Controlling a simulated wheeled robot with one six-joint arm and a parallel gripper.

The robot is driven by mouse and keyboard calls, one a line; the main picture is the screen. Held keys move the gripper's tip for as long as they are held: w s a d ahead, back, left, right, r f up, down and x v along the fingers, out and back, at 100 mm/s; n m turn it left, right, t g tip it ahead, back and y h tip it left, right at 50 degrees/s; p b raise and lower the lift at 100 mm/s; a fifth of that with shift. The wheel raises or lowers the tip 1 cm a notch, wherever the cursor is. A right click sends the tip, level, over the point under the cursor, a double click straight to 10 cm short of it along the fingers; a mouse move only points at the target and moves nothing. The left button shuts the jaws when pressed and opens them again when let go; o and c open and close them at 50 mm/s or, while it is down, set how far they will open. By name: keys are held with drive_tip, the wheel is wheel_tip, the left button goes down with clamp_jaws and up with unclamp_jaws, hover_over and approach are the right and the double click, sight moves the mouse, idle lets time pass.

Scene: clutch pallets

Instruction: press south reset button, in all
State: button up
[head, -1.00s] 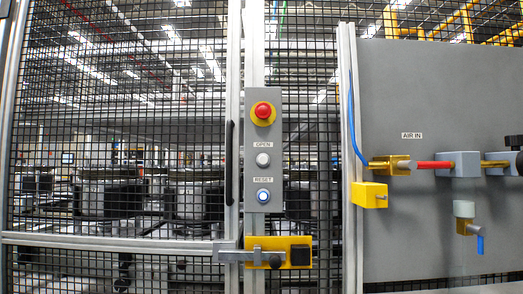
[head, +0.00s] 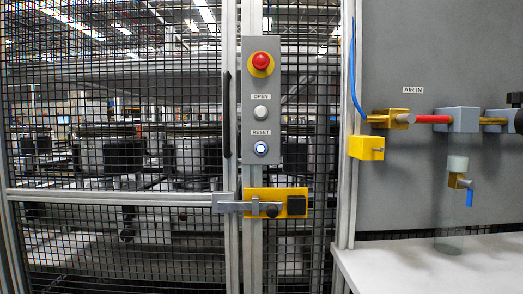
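The reset button (head: 261,148) is a round button with a lit blue-white face, under a RESET label, low on a grey control box (head: 284,112). Above it on the same box are a pale grey OPEN button (head: 261,113) and a red emergency stop (head: 262,62) on a yellow collar. The box is fixed to an upright post of the mesh fence. My gripper is not visible in the head view, and nothing is seen touching the reset button.
A yellow latch (head: 292,204) with a metal bar sits below the box. A black door handle (head: 226,115) is to the left. At right are a grey panel (head: 440,55) with air fittings, a blue hose (head: 353,95) and a white shelf (head: 400,262) jutting out.

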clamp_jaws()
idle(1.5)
